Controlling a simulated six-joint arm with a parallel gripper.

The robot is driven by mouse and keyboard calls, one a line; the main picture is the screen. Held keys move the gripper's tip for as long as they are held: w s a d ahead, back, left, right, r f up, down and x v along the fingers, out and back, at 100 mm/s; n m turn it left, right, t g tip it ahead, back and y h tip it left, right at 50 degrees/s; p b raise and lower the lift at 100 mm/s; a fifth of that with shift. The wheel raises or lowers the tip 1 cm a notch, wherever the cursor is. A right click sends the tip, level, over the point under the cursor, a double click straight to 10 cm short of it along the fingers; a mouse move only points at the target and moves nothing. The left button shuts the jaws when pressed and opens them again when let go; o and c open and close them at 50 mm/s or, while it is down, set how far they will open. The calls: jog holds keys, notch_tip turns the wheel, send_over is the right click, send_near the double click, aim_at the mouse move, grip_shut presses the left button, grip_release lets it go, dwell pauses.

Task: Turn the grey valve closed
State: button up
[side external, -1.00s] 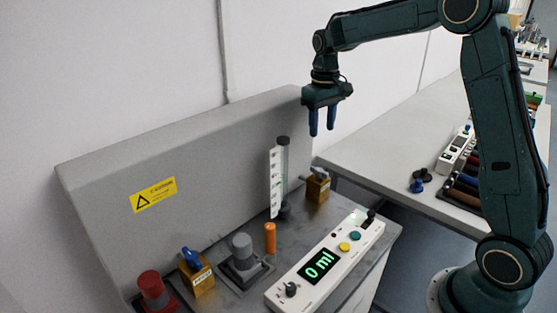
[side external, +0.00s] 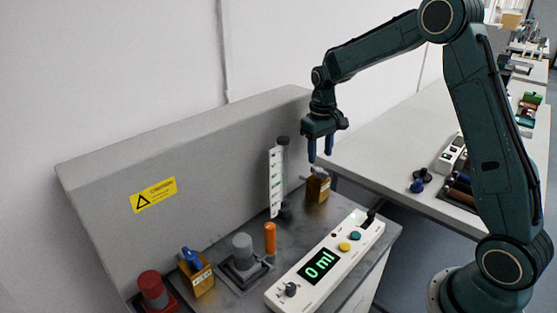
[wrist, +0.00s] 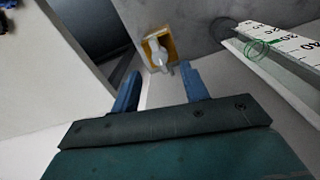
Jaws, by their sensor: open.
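The grey valve (side external: 318,172) is a light grey handle on top of a brass-coloured block (side external: 317,189) at the right rear of the bench. In the wrist view the grey handle (wrist: 158,54) lies just beyond my fingertips, roughly centred between them. My gripper (side external: 320,158) points down, right above the valve, with its blue fingers apart and nothing between them. It also shows in the wrist view (wrist: 158,77). The fingertips look close to the handle's top; whether they touch it I cannot tell.
A graduated cylinder with a white scale (side external: 276,182) stands just left of the valve. A blue-handled valve (side external: 197,270), grey knob (side external: 242,252), red knob (side external: 152,288) and orange peg (side external: 270,238) are further left. A white control panel (side external: 325,262) reads 0 ml.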

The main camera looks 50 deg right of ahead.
aim_at(319, 170)
jog(key=shift+f, duration=2.9)
grip_shut()
